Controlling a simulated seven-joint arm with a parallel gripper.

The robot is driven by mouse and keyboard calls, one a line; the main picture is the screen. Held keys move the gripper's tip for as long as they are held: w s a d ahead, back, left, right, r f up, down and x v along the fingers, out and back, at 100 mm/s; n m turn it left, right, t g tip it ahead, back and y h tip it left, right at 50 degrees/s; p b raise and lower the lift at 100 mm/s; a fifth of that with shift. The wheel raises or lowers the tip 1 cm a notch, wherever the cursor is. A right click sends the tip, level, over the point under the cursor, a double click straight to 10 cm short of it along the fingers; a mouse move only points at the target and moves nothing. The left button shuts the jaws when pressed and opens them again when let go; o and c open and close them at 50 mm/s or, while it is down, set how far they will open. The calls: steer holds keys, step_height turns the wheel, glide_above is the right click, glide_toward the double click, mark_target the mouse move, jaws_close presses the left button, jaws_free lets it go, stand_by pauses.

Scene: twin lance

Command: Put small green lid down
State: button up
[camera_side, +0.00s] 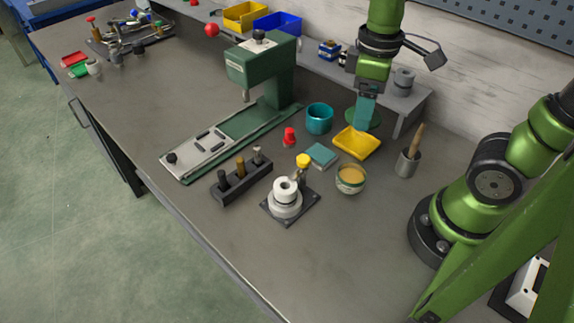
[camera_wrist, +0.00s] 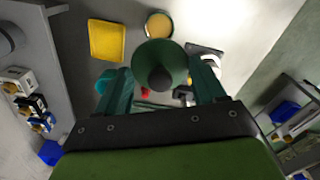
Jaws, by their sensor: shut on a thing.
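The small green lid (camera_side: 375,121) shows as a dark green disc at my gripper's fingertips, behind the yellow tray in the side view. In the wrist view the lid (camera_wrist: 160,52) is a round green disc with a dark knob (camera_wrist: 160,78) between my fingers. My gripper (camera_side: 364,122) points down and is shut on the lid; it also shows in the wrist view (camera_wrist: 162,80). I cannot tell how high the lid is above the bench. An open round tin (camera_side: 351,180) with yellowish contents stands in front of the yellow tray; it also shows in the wrist view (camera_wrist: 159,25).
The yellow tray (camera_side: 357,143), teal cup (camera_side: 319,119) and teal block (camera_side: 321,155) are close by. A grey cup with a wooden-handled tool (camera_side: 408,163) stands right. A grey shelf (camera_side: 415,100) is behind. A green press (camera_side: 262,75) stands left.

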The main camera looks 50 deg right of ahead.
steer(key=w+a+n, duration=0.2)
steer(key=a+n, duration=0.8)
steer(key=a, duration=0.3)
steer(key=n, duration=0.8)
glide_above(277, 263)
step_height(277, 263, down, 14)
steer(key=shift+s+f, duration=0.1)
steer(key=shift+f, duration=2.45)
steer(key=shift+f, duration=0.1)
steer(key=o, duration=1)
